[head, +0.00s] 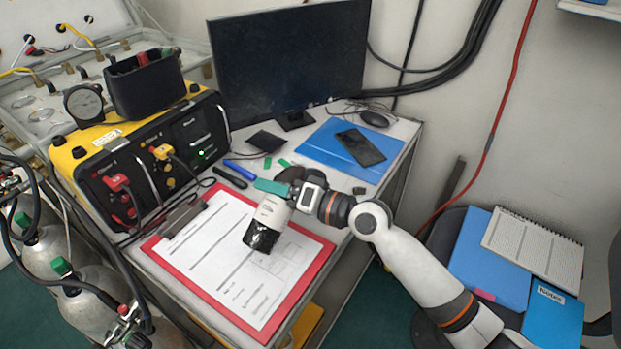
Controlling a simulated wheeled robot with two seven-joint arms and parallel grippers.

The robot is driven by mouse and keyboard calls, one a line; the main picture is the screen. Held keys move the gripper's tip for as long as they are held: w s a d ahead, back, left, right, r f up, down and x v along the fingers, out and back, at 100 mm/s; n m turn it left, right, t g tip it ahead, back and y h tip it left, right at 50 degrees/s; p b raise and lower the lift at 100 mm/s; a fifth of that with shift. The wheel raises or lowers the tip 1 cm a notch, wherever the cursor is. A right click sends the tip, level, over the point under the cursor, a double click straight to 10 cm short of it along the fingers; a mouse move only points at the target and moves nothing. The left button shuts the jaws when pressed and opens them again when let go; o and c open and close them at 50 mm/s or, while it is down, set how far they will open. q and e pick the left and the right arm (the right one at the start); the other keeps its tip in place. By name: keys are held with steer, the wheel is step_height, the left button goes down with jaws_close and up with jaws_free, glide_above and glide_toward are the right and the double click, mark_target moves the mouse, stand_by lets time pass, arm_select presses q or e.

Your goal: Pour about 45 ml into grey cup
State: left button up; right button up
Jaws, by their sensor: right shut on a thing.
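My right gripper (276,190) comes in from the right over the desk, above the top of the red clipboard. It is shut on a white container (270,211) with small dark print and a glossy black lower end. The container leans, its black end down and to the left over the paper. Whether this end touches the paper, I cannot tell. A dark grey rounded shape (289,174) shows just behind the gripper; I cannot tell if it is the grey cup. No liquid or stream is visible. My left gripper is not in view.
The red clipboard (318,262) with paper covers the desk's front. A blue folder (323,144) with a phone (361,147) lies at back right. Gas cylinders (45,252) stand at lower left.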

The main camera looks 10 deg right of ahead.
steer(key=shift+s+a+f+m+b, duration=0.15)
steer(key=shift+f+m+b, duration=0.15)
steer(key=shift+f+m, duration=0.55)
steer(key=shift+m, duration=0.35)
steer(key=shift+s+a+f+m+y, duration=0.1)
steer(key=shift+f+m+y, duration=0.15)
steer(key=shift+m+y, duration=0.05)
stand_by(0.6)
steer(key=shift+r+m+p, duration=0.4)
steer(key=shift+r, duration=0.2)
stand_by(0.8)
steer(key=shift+f+n+b, duration=0.6)
steer(key=shift+n+b, duration=0.1)
steer(key=r, duration=0.1)
steer(key=r+n+p, duration=0.1)
steer(key=r+n, duration=0.1)
steer(key=shift+w+d+p, duration=0.25)
steer(key=shift+w+p, duration=0.05)
steer(key=shift+f+n, duration=0.2)
steer(key=shift+n, duration=0.2)
steer(key=shift+w+d+r+n+h, duration=0.15)
steer(key=shift+d+r+n+h, duration=0.05)
steer(key=shift+r+n+h, duration=0.25)
steer(key=shift+w+d+r+n, duration=0.1)
steer(key=shift+r+n, duration=0.1)
steer(key=shift+n, duration=0.45)
